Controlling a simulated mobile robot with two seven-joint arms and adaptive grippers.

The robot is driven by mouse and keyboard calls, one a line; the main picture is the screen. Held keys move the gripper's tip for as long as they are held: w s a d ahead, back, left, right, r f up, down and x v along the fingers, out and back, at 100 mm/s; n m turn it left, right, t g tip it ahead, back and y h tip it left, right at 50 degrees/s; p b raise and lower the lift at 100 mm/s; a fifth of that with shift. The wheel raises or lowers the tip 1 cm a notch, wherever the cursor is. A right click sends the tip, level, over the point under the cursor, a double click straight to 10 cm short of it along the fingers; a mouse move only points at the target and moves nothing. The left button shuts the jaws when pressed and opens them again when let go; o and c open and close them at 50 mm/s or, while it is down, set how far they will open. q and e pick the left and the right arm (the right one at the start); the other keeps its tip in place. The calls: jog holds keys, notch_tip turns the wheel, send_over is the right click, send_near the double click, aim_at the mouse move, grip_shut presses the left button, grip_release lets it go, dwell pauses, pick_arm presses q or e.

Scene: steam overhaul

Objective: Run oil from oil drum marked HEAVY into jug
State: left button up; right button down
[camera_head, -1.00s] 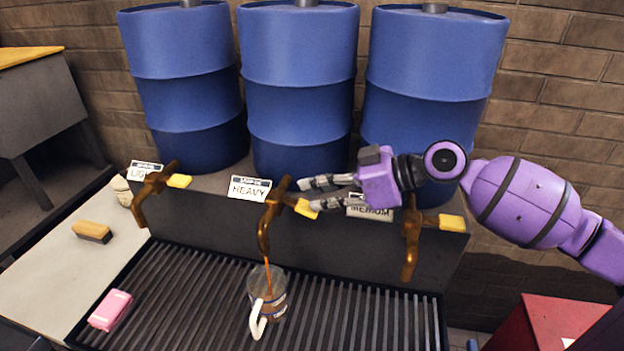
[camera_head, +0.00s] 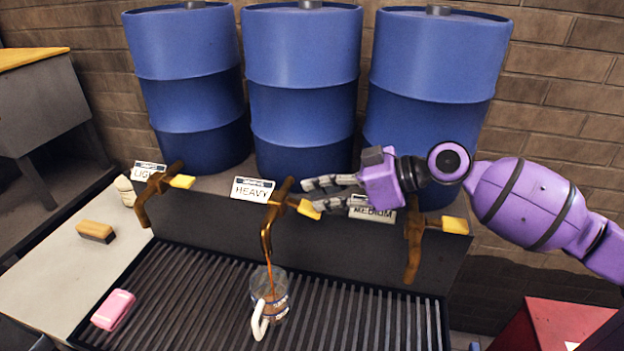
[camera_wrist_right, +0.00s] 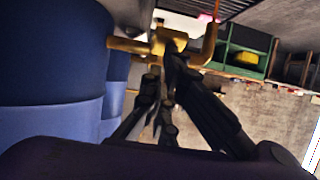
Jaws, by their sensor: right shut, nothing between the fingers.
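The blue oil drum (camera_head: 303,95) behind the HEAVY label (camera_head: 252,188) stands in the middle of three. Its brass tap (camera_head: 267,230) has a yellow handle (camera_head: 308,209), turned to the right. A thin brown stream of oil (camera_head: 270,275) runs from the spout into the clear jug (camera_head: 279,302), which stands upright on the grate, white handle toward me. Brown liquid shows inside; its exact level is unclear. My right gripper (camera_head: 318,195) is shut and empty, its fingers close beside the yellow handle. The tap also shows in the right wrist view (camera_wrist_right: 165,38). My left gripper is out of view.
The LIGHT tap (camera_head: 146,196) stands left and the MEDIUM tap (camera_head: 414,240) right, beneath my right arm. A red box (camera_head: 565,325) is at lower right.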

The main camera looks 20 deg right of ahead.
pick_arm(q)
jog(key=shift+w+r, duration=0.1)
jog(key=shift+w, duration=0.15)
pick_arm(e)
jog(key=shift+f, duration=0.1)
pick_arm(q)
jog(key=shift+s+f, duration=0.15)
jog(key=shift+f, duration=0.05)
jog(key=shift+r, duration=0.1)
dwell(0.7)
